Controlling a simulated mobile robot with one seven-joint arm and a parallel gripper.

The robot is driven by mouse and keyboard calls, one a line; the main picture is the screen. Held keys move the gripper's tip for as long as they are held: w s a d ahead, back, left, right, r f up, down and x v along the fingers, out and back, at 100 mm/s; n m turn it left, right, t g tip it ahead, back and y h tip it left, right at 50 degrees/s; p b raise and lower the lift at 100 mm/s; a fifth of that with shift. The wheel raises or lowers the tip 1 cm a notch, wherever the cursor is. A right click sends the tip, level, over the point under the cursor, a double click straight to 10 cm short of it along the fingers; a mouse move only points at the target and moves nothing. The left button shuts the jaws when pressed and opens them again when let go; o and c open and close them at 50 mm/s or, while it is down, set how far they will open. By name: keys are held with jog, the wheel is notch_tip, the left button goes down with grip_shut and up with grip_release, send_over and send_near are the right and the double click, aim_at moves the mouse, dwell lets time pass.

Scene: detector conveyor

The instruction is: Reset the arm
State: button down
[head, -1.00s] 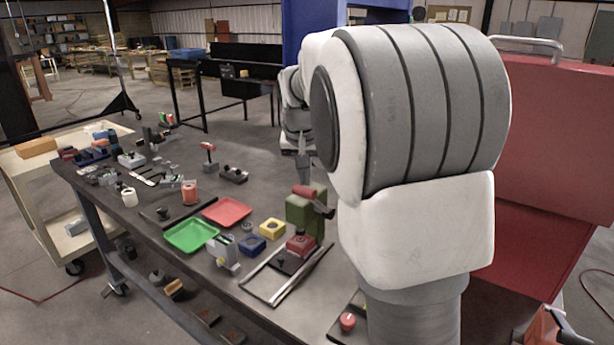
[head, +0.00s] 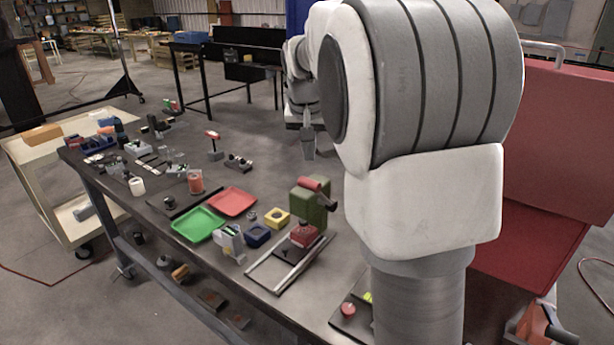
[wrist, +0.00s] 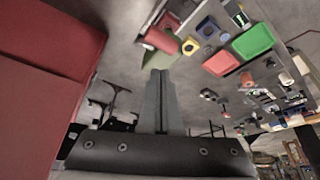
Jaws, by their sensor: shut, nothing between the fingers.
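My gripper (head: 308,145) shows in the head view beyond my large white and grey arm link, past the table's far edge, with its fingers pointing down. In the wrist view my gripper (wrist: 159,74) has its two grey fingers pressed together with nothing between them. It is apart from the table and from every object. Part of my arm hides the space to the right of the table.
The grey table (head: 150,220) holds a red tray (head: 232,202), a green tray (head: 197,225), a green block with a red handle (head: 312,205) and several small parts. A red cabinet (head: 555,150) stands at right. A cream cart (head: 50,190) stands at left.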

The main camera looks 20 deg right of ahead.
jog(key=s+a+r+n+t+y, duration=0.1)
jog(key=s+a, duration=0.2)
jog(key=s, duration=0.5)
jog(key=s+a+r+n+y, duration=0.1)
jog(key=s+a+r, duration=0.15)
jog(key=s, duration=0.55)
jog(key=s+a+f+n, duration=0.1)
jog(key=s+a+f, duration=0.1)
jog(key=s, duration=0.5)
jog(key=s+a+f+n, duration=0.2)
jog(key=s+a+f, duration=0.1)
jog(key=s, duration=0.3)
jog(key=shift+s+a+f+t, duration=0.15)
jog(key=shift+s+f+t, duration=0.2)
jog(key=shift+f, duration=0.25)
